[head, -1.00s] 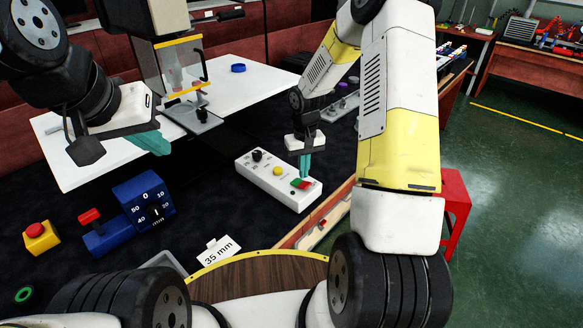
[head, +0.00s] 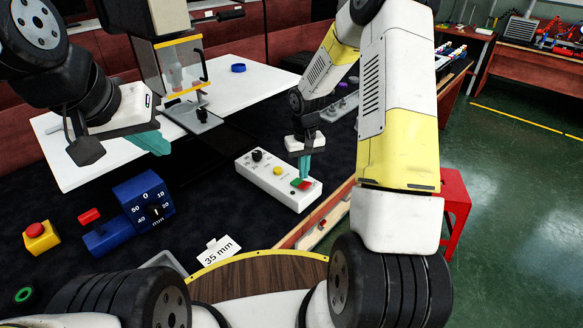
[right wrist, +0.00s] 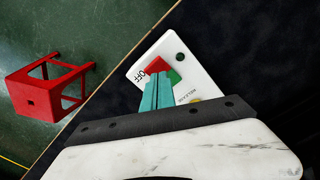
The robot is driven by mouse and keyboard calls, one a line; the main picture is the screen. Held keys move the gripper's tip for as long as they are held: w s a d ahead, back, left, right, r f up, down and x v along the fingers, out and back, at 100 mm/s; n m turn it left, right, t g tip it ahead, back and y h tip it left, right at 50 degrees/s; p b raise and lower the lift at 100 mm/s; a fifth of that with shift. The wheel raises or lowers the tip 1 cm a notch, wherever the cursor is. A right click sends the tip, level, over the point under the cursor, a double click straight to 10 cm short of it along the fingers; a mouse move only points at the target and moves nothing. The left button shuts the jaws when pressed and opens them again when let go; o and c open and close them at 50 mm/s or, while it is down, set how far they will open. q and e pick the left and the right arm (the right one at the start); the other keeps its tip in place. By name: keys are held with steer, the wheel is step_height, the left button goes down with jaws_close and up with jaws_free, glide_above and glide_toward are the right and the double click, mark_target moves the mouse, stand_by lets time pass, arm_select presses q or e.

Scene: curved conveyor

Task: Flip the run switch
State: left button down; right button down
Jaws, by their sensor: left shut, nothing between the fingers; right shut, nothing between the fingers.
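The run switch (head: 299,184) is a red and green rocker at the near end of a white control box (head: 276,178). In the right wrist view its red half (right wrist: 157,66) lies beside the printed word OFF and its green half (right wrist: 174,77) is on the other side. My right gripper (head: 304,178) is shut and empty, pointing down, with its teal fingertips at the rocker. The right wrist view shows the fingertips (right wrist: 158,76) partly covering the rocker; I cannot tell whether they touch it. My left gripper (head: 152,144) is shut and empty, away to the left above the dark surface.
The box also carries a black knob (head: 257,156) and a yellow button (head: 277,171). A blue dial gauge (head: 145,200), a yellow box with a red button (head: 40,237) and a "35 mm" card (head: 218,251) lie to the left. A red stool (head: 456,205) stands at right.

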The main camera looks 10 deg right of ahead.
steer(key=shift+f, duration=1.5)
stand_by(0.5)
steer(key=shift+r, duration=3.55)
step_height(320, 180, up, 11)
steer(key=t, duration=0.1)
glide_above(303, 184)
steer(key=s, duration=0.3)
steer(key=s+a+r+t+y, duration=0.1)
steer(key=s+r+t, duration=0.1)
steer(key=s+r, duration=0.5)
steer(key=s+a+r+m+t+y, duration=0.1)
steer(key=s+r+t, duration=0.2)
steer(key=s+r, duration=0.5)
steer(key=s, duration=0.6)
steer(key=shift+r, duration=0.15)
steer(key=shift+a, duration=0.1)
